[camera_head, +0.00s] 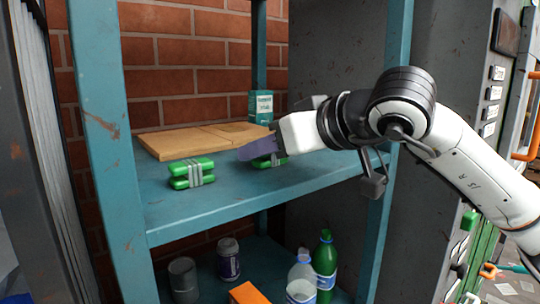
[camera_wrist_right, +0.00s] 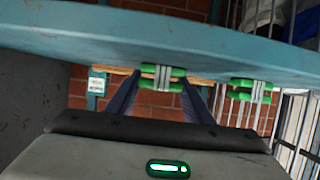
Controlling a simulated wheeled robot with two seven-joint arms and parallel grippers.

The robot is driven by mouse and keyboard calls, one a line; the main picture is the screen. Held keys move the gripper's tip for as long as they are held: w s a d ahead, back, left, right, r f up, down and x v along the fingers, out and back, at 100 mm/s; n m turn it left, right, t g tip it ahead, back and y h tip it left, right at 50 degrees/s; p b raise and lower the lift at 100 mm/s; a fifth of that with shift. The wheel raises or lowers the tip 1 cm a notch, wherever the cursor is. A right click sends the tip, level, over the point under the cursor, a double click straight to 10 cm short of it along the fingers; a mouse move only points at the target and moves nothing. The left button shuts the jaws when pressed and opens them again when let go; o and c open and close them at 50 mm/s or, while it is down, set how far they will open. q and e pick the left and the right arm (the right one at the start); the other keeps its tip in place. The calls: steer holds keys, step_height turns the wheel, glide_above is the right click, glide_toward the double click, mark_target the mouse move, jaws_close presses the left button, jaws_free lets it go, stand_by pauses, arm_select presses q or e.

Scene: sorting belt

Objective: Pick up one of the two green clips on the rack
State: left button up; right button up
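One green clip (camera_head: 192,173) with a grey band lies on the blue rack shelf, left of my right gripper. It also shows at the right of the right wrist view (camera_wrist_right: 252,90). The second green clip (camera_head: 268,161) lies farther right on the shelf, partly hidden behind my right gripper (camera_head: 260,151). In the right wrist view, this clip (camera_wrist_right: 162,71) appears between the tips of the two dark fingers (camera_wrist_right: 161,82). The fingers are spread apart, one on each side; whether they touch it is unclear. My left gripper is not in view.
Blue rack posts (camera_head: 103,125) frame the shelf. Bottles (camera_head: 325,262) and cans (camera_head: 228,260) stand on the lower shelf. The front left of the upper shelf is bare.

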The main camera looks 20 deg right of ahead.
steer(key=c, duration=0.4)
steer(key=shift+r, duration=0.1)
